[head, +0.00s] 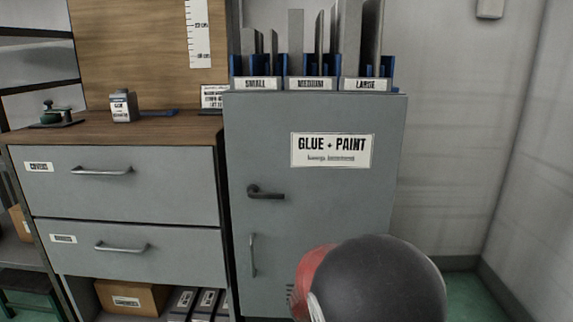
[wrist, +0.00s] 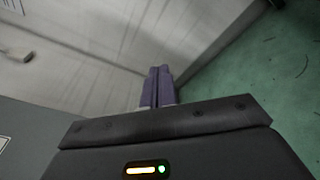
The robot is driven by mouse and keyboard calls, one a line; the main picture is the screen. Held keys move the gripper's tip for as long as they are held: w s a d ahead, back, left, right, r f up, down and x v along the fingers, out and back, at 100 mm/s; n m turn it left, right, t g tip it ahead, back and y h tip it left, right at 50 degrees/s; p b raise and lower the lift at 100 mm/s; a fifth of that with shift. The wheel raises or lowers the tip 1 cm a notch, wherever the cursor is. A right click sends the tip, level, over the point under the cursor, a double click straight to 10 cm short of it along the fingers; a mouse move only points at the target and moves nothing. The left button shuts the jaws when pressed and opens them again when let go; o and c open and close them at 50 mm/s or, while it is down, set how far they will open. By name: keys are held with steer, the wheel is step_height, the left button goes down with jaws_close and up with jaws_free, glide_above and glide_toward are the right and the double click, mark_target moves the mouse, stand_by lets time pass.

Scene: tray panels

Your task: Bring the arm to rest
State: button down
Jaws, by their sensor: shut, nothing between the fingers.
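My gripper (wrist: 158,88) shows in the wrist view with its two purple-grey fingers together and nothing between them. The fingers point toward the pale wall and the green floor, clear of any object. In the head view, a rounded black and red part of my arm stands at the bottom right, in front of the grey cabinet (head: 310,218). My gripper is not visible in the head view.
The cabinet bears a "GLUE + PAINT" sign (head: 331,150) and a dark handle (head: 265,193). Blue racks (head: 385,72) hold panels on top. A drawer unit (head: 115,185) stands left. Green floor (wrist: 255,85) and pale wall (head: 460,130) lie right.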

steer(key=s+f+m+g+y, duration=0.1)
steer(key=s+m+g+y, duration=0.2)
steer(key=s+m+y, duration=0.55)
steer(key=s+a+r+m+t+y+p, duration=0.1)
steer(key=s+a+r+m+t+y, duration=0.1)
steer(key=s+a+r+t+y, duration=0.3)
steer(key=s+a+y, duration=0.3)
steer(key=s, duration=0.1)
steer(key=shift+s+a+r+t, duration=0.15)
steer(key=shift+a+r+t, duration=0.1)
steer(key=shift+a+t, duration=0.05)
